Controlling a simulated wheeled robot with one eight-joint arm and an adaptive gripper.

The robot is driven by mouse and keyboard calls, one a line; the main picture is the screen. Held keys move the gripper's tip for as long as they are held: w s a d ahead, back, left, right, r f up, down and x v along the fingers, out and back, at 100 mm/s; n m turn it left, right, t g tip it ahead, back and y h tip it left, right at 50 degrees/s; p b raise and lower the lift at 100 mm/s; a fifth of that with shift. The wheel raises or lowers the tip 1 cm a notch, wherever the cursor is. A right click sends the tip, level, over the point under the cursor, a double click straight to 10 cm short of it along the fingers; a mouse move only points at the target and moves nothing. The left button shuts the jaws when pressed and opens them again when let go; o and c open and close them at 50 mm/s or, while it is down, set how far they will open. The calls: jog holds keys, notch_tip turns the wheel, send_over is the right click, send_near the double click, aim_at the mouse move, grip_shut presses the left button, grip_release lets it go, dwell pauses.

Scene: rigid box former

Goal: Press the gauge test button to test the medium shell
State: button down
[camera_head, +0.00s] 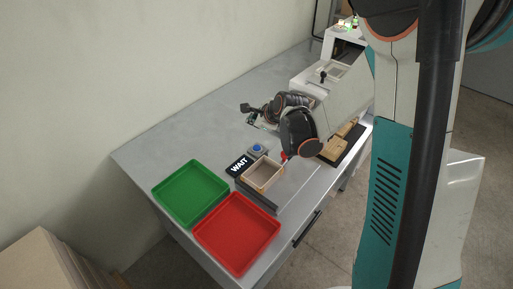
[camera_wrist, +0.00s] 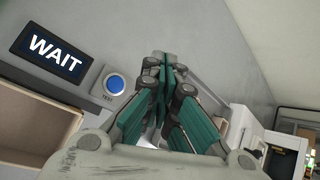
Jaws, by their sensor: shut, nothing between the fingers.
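The blue test button (camera_head: 257,149) sits on a small grey block behind the gauge. It also shows in the wrist view (camera_wrist: 116,84), with "TEST" printed under it. The black display (camera_head: 238,166) reads "WAIT", as it does in the wrist view (camera_wrist: 53,54). A tan open-topped shell (camera_head: 263,187) rests in the gauge beside the display, and part of it shows in the wrist view (camera_wrist: 22,122). My gripper (camera_wrist: 165,62) is shut and empty. Its fingertips appear just right of the button in the wrist view, apart from it. In the head view my arm partly hides the gripper.
A green tray (camera_head: 222,212) and a red tray (camera_head: 202,234) lie at the near end of the grey table (camera_head: 160,135). Tan pieces (camera_head: 334,150) lie on a dark mat to the right of my wrist. A white machine (camera_head: 304,80) stands at the far end.

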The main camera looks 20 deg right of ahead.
aim_at(255, 148)
jog(key=shift+f+b, duration=3.2)
jog(key=shift+f, duration=1.2)
jog(key=shift+f, duration=0.35)
jog(key=shift+f, duration=0.45)
jog(key=shift+r, duration=0.2)
jog(key=shift+r+p, duration=0.35)
jog(key=shift+r, duration=0.35)
jog(key=shift+r+p, duration=1.65)
jog(key=shift+r, duration=0.85)
